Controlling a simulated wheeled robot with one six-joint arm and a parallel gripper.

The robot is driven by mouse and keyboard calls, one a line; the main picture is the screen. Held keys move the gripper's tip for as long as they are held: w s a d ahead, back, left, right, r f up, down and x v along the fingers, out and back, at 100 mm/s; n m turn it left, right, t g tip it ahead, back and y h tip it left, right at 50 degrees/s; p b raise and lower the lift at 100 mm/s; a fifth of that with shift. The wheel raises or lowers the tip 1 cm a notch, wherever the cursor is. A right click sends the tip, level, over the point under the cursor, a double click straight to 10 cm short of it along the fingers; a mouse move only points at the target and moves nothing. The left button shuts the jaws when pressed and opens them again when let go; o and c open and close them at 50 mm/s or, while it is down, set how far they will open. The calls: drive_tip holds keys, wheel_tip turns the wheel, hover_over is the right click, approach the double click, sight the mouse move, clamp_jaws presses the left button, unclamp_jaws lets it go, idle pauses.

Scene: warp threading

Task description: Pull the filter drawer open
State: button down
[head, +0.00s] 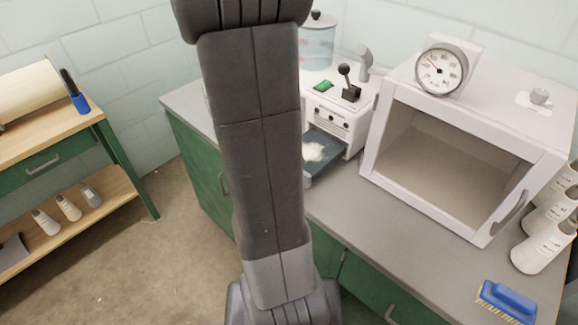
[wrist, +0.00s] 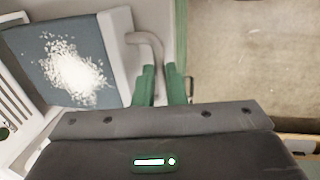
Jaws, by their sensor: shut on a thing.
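The filter drawer (head: 335,146) sticks out of the front of a white machine (head: 327,118), with a dark blue-grey bed and a clump of white fluff (head: 314,151) on it. In the wrist view the drawer's bed (wrist: 35,58) lies at the left, with white fluff (wrist: 72,68) scattered over it. A grey curved handle (wrist: 147,40) stands off the drawer's pale front panel (wrist: 118,50). My gripper (wrist: 162,72) has green fingers, shut on the handle's near end. In the head view my arm hides the gripper, the handle and part of the drawer.
A white-framed chamber (head: 450,150) with a gauge (head: 441,70) stands right of the machine on the grey counter (head: 400,232). White bottles (head: 535,250) and a blue brush (head: 506,302) are at the right. A wooden bench (head: 60,135) stands left, with open floor (head: 165,245) between.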

drive_tip(key=shift+s+a, duration=0.15)
drive_tip(key=shift+s, duration=0.05)
drive_tip(key=c, duration=1.5)
unclamp_jaws()
wheel_tip(320, 180, up, 14)
drive_tip(key=s+a+p, duration=0.1)
drive_tip(key=a, duration=0.1)
drive_tip(key=shift+s+f, duration=0.2)
drive_tip(key=shift+s, duration=0.2)
drive_tip(key=f, duration=0.4)
drive_tip(key=w+d+f, duration=0.1)
drive_tip(key=f, duration=0.4)
drive_tip(key=w+d+f+b, duration=0.1)
drive_tip(key=f, duration=0.3)
drive_tip(key=shift+d+f, duration=0.1)
drive_tip(key=shift+f, duration=0.2)
